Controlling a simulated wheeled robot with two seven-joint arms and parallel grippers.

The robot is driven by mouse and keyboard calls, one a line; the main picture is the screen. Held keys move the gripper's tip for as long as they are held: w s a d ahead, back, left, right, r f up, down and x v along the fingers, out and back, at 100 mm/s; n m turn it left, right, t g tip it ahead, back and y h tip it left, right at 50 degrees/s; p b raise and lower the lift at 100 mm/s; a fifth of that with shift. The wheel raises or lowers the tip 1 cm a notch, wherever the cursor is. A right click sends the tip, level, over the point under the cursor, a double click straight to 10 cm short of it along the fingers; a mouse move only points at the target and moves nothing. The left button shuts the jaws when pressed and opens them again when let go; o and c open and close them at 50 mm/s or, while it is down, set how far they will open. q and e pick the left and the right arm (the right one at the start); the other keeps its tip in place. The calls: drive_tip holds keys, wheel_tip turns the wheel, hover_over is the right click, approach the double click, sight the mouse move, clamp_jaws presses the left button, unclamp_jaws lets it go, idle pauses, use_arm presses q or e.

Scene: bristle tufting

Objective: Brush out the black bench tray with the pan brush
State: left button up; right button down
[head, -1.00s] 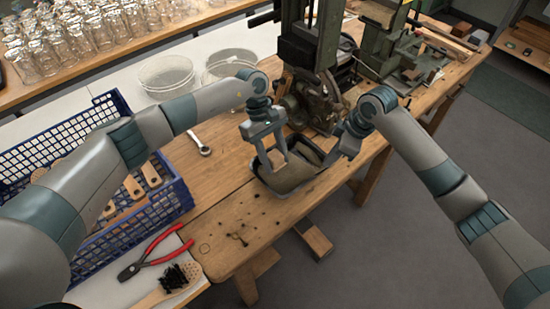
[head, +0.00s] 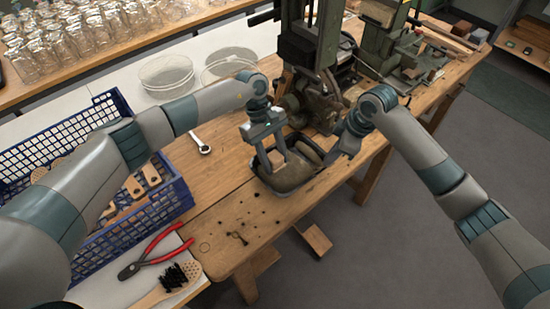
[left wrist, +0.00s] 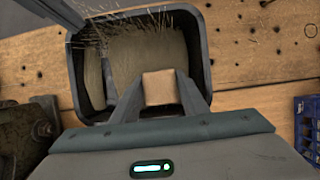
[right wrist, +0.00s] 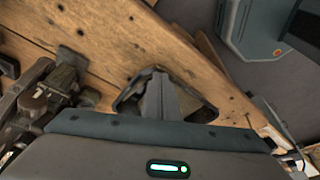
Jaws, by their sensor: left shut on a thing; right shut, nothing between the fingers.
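The black bench tray (head: 262,178) sits on the wooden bench, with tan material over its floor. My left gripper (head: 281,164) is over the tray, pointing down into it. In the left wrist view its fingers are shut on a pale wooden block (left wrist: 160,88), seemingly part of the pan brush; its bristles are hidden. Thin pale strands show at the tray's far end. My right gripper (head: 342,157) is shut and empty beside the tray's right end. In the right wrist view its closed fingers (right wrist: 159,80) cover part of the tray; contact cannot be told.
A blue crate (head: 180,190) with wooden brush parts stands at left. Red pliers (head: 150,255) and a black-bristled brush (head: 175,278) lie in front. A wrench (head: 202,146) and dark crumbs lie on the bench. A green machine (head: 312,50) stands behind the tray.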

use_arm(q)
drive_tip(key=shift+f, duration=0.5)
drive_tip(key=shift+d, duration=0.1)
drive_tip(key=shift+s+d, duration=1.2)
drive_tip(key=shift+s, duration=0.05)
drive_tip(key=shift+s+f, duration=0.1)
drive_tip(key=shift+f, duration=0.05)
drive_tip(key=shift+w+a, duration=1.3)
drive_tip(key=shift+a, duration=0.05)
drive_tip(key=shift+w+r, duration=0.1)
drive_tip(key=shift+r, duration=0.75)
drive_tip(key=shift+d+r, duration=0.1)
drive_tip(key=shift+r, duration=2.7)
